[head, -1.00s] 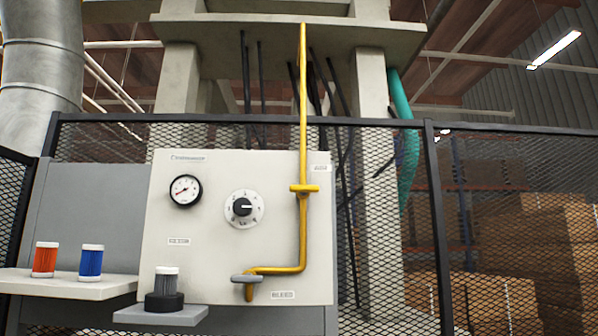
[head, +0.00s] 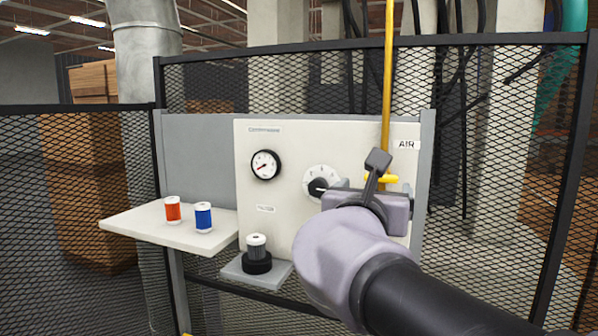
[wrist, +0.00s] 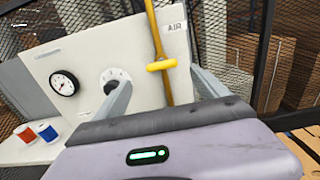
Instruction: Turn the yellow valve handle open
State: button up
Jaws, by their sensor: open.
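The yellow valve handle (head: 388,179) sits on a vertical yellow pipe (head: 387,80) at the right of the white panel, partly hidden by my gripper. In the wrist view the handle (wrist: 161,65) lies crosswise to the pipe, below the AIR label. My gripper (head: 373,186) is in front of the panel at the handle's height. In the wrist view the open gripper (wrist: 161,78) has one finger on each side of the handle, with nothing held. I cannot tell how far the fingertips are from the handle. The lower pipe is hidden behind my arm.
The white panel (head: 275,190) carries a gauge (head: 265,165) and a black-knobbed dial (head: 318,186), close left of my gripper. Red (head: 172,209) and blue (head: 203,217) cartridges stand on a left shelf. A grey cartridge (head: 257,247) stands in a black holder. Mesh fencing surrounds the panel.

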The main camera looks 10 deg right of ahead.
aim_at(382, 180)
jog(key=x, duration=0.8)
jog(key=shift+w+d+p, duration=0.2)
jog(key=shift+d+p, duration=0.2)
jog(key=shift+p, duration=0.05)
jog(key=c, duration=1.4)
jog(key=shift+f+m+b, duration=0.1)
jog(key=shift+m+b, duration=0.2)
jog(key=shift+b, duration=0.15)
jog(key=m+b, duration=0.2)
jog(key=b, duration=0.1)
jog(key=shift+s+f+m, duration=0.1)
jog(key=shift+f+m, duration=0.05)
jog(key=shift+m, duration=0.25)
jog(key=m+b, duration=0.9)
jog(key=m, duration=0.1)
jog(key=shift+d+f, duration=0.1)
jog(key=shift+m+b, duration=1.65)
jog(key=shift+m, duration=0.55)
